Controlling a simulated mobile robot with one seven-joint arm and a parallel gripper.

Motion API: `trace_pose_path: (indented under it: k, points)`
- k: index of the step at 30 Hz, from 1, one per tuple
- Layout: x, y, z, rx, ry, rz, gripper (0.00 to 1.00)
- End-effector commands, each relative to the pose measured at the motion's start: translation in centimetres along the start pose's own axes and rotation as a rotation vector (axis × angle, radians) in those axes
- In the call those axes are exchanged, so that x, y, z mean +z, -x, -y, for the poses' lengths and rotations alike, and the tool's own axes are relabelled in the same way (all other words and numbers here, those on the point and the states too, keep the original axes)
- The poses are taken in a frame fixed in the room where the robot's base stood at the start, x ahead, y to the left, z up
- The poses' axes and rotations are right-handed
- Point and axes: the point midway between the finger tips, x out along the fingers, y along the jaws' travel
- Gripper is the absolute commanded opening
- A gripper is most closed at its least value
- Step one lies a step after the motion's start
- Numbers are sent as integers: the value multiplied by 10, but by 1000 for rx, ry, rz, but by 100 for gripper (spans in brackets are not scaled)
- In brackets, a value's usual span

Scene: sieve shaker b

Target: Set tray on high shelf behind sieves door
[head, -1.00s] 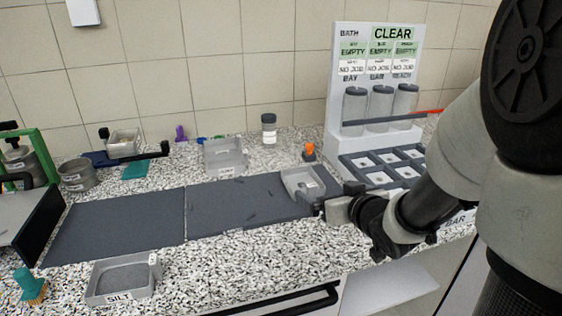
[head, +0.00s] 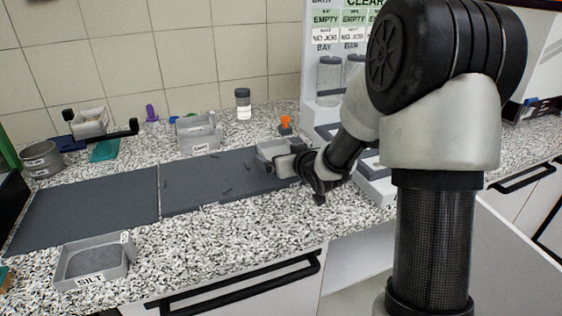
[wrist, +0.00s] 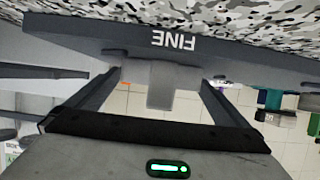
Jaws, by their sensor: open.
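A small grey tray (head: 268,152) sits at the right end of the dark mat in the head view. The wrist view shows its wall (wrist: 120,38) upside down with the label FINE, and a grey tab (wrist: 165,85) sticking out from it. My gripper (head: 291,163) is at the tray's right side. In the wrist view my gripper's (wrist: 162,90) fingers are open, one on each side of the tab; I cannot tell if they touch it. A tray labelled SILT (head: 92,262) stands at the front left. No high shelf or sieves door can be made out.
Another labelled grey tray (head: 199,133) and a dark-lidded jar (head: 243,104) stand behind the mat (head: 85,206). A white rack with jars (head: 329,80) is partly hidden behind my arm. A cabinet with a black handle (head: 240,283) is below the counter.

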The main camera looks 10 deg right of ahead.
Motion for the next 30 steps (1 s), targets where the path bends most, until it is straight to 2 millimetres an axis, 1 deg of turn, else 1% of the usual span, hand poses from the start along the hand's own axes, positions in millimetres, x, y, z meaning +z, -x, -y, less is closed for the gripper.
trace_pose_path:
  k: [1, 3, 10, 11, 12, 17, 18, 19, 20, 26, 29, 30]
  points:
    - [0, -6, 0, 0, 0, -2, 100]
    - [0, -10, 0, 1, 0, -1, 100]
    - [-1, -11, 0, 1, 0, -1, 100]
    - [-1, -11, 0, 1, 0, -1, 97]
    - [-1, -11, 0, 1, 0, -1, 90]
    - [-1, -11, 0, 1, 0, -1, 63]
    - [-1, -11, 0, 1, 0, -1, 56]
    - [-2, -11, 0, 1, 1, -2, 54]
    - [-2, -11, 0, 1, 1, -2, 51]
    - [-4, -10, 0, 1, 1, -3, 51]
    - [-14, -6, -1, 1, 2, -4, 51]
    - [-21, -3, -1, 1, 3, -6, 51]
